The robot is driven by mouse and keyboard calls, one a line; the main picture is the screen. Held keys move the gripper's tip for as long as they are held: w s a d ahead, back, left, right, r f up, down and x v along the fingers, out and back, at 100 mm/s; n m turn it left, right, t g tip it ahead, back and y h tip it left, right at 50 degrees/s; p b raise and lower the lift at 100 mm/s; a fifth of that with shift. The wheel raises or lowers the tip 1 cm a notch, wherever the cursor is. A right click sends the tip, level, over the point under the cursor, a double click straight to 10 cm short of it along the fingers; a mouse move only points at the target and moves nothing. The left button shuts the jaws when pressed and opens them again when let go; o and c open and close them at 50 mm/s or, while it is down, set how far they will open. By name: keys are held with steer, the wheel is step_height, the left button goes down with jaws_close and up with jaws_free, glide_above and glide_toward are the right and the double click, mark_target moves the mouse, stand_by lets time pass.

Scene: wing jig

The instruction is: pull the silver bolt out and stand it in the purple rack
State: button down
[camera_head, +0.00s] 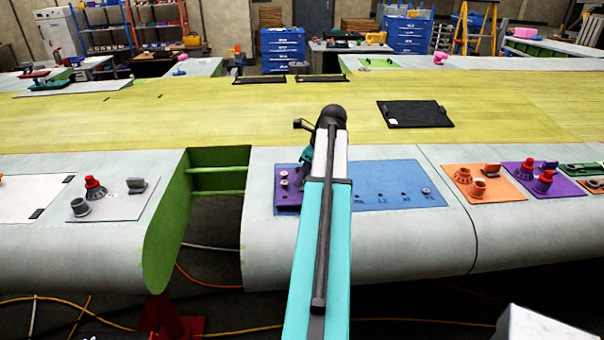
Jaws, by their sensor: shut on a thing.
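The purple rack (288,201) is a small plate at the left end of the blue panel on the wing. Small silver bolts (284,174) stand at its left side. Another silver bolt (426,190) sits at the right end of the blue panel (395,175), which has a row of labelled holes. My gripper (304,176) is at the rack's right side, partly behind my arm. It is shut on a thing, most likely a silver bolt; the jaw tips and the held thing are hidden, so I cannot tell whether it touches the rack.
An open green-walled bay (215,195) lies left of the rack. A grey plate (105,200) with a red-topped part is further left. An orange plate (485,185) and a purple plate (545,178) with parts lie right. A black pad (415,113) lies behind on the yellow surface.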

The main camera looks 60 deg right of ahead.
steer(key=shift+f+b, duration=0.3)
steer(key=shift+f, duration=0.9)
stand_by(0.6)
steer(key=c, duration=1.5)
jaws_free()
steer(key=shift+r, duration=0.15)
steer(key=shift+b+v, duration=2.25)
steer(key=shift+v, duration=4.5)
steer(key=shift+r+p, duration=2.55)
steer(key=shift+r, duration=0.95)
